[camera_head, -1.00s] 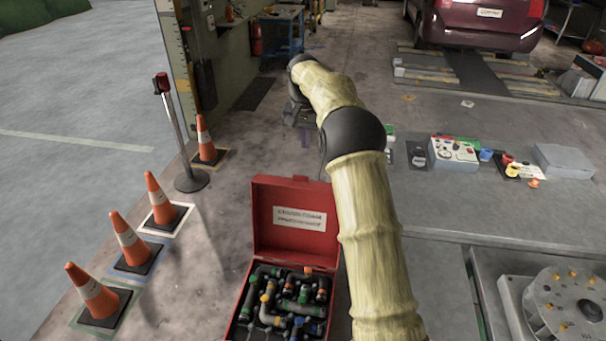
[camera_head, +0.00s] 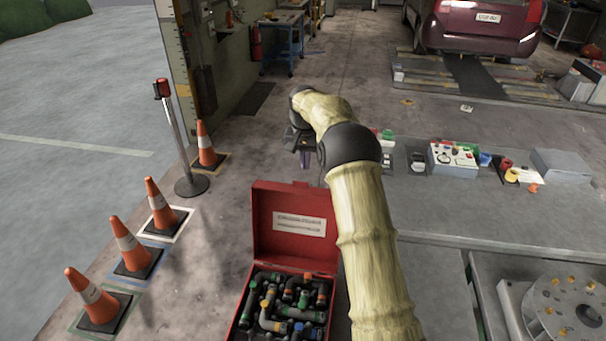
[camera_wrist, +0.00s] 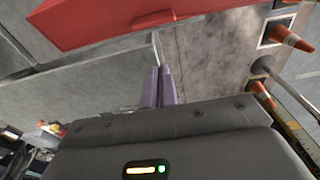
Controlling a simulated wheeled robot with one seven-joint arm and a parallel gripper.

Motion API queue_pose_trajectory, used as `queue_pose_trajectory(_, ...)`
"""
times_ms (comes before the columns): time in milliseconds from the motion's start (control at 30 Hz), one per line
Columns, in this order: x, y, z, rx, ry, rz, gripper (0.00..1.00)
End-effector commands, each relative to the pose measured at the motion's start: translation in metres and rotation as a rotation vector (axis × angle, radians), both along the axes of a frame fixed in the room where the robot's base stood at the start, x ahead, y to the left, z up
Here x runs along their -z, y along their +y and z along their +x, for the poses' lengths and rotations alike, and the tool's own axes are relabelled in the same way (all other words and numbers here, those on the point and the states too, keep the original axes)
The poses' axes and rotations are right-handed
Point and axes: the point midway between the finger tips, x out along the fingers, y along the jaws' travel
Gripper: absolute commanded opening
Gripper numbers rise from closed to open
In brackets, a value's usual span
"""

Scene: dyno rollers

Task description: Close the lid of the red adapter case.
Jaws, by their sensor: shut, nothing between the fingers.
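The red adapter case (camera_head: 258,245) stands on the floor at the lower middle of the head view. Its lid (camera_head: 292,250) is open and upright at the far side, with a white label facing me. Several pipe adapters (camera_head: 275,312) lie in the case. My gripper (camera_head: 303,165) is beyond the lid, above the floor, apart from the case. In the wrist view the purple fingers (camera_wrist: 157,82) are together and empty. A red face of the case (camera_wrist: 110,20) crosses the top of that view, with a small red tab (camera_wrist: 153,18) at its edge.
Orange cones (camera_head: 133,247) stand on marked squares at left, near a post with a red top (camera_head: 176,135). A grey bench (camera_head: 450,215) at right holds a control box (camera_head: 453,158) and small items. Bare floor (camera_head: 225,235) lies between cones and case.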

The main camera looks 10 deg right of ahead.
Motion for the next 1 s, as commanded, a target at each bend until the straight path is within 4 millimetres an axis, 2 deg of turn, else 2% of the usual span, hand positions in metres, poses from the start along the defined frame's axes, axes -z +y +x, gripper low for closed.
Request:
queue_pose_trajectory(200, 0.037, -0.002, 0.002, 0.0, 0.005, 0.002, 0.0)
queue_pose_trajectory(633, 0.028, 0.012, -0.029, 0.0, 0.0, 0.0, 0.0)
queue_pose_trajectory(1000, 0.028, 0.014, -0.033, 0.0, -0.001, 0.0, 0.0)
